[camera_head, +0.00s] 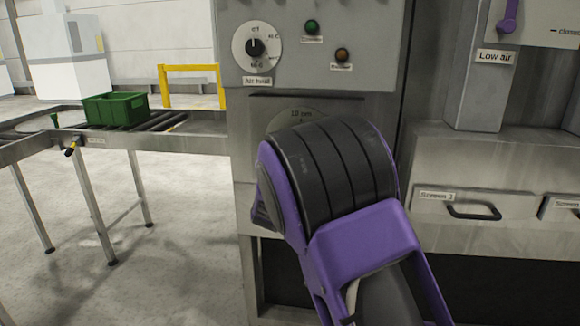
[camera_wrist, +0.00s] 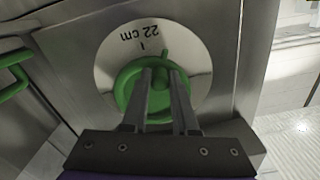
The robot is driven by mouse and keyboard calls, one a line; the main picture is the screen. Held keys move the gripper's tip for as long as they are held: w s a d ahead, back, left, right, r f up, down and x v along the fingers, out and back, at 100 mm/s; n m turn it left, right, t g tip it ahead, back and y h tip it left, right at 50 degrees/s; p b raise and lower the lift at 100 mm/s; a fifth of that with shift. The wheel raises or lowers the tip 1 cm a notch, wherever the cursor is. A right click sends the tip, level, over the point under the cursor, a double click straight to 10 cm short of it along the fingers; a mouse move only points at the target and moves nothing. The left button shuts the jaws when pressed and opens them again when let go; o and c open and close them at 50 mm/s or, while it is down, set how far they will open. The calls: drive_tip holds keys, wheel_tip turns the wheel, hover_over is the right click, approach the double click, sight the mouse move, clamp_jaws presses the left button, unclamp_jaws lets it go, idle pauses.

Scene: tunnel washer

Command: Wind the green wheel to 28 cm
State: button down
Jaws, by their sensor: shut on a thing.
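The green wheel (camera_wrist: 124,88) is mounted on a round pale dial plate (camera_wrist: 105,62) on a metal panel in the wrist view. The plate's lettering, upside down there, reads 22 cm, with a short tick beside it. A small green pointer rises from the wheel's upper side towards that tick, a little to its right. My gripper (camera_wrist: 161,84) is shut on the wheel around its middle. In the head view my purple and black arm hides the wheel and my fingertips.
An air heat knob (camera_head: 255,47) and green and amber buttons sit above the plate. A drawer handle (camera_head: 474,211) is to the right. A green crate (camera_head: 115,109) stands on a roller conveyor at left. Another green handle (camera_wrist: 14,68) is left in the wrist view.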

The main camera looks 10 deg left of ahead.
drive_tip(key=c, duration=0.8)
unclamp_jaws()
drive_tip(key=shift+a+r, duration=0.1)
drive_tip(key=shift+a, duration=0.2)
drive_tip(key=shift+o, duration=0.6)
drive_tip(key=shift+d, duration=0.15)
drive_tip(key=s, duration=1.7)
drive_tip(key=shift+s+a+p, duration=0.25)
drive_tip(key=shift+a+p, duration=0.05)
drive_tip(key=shift+p, duration=0.05)
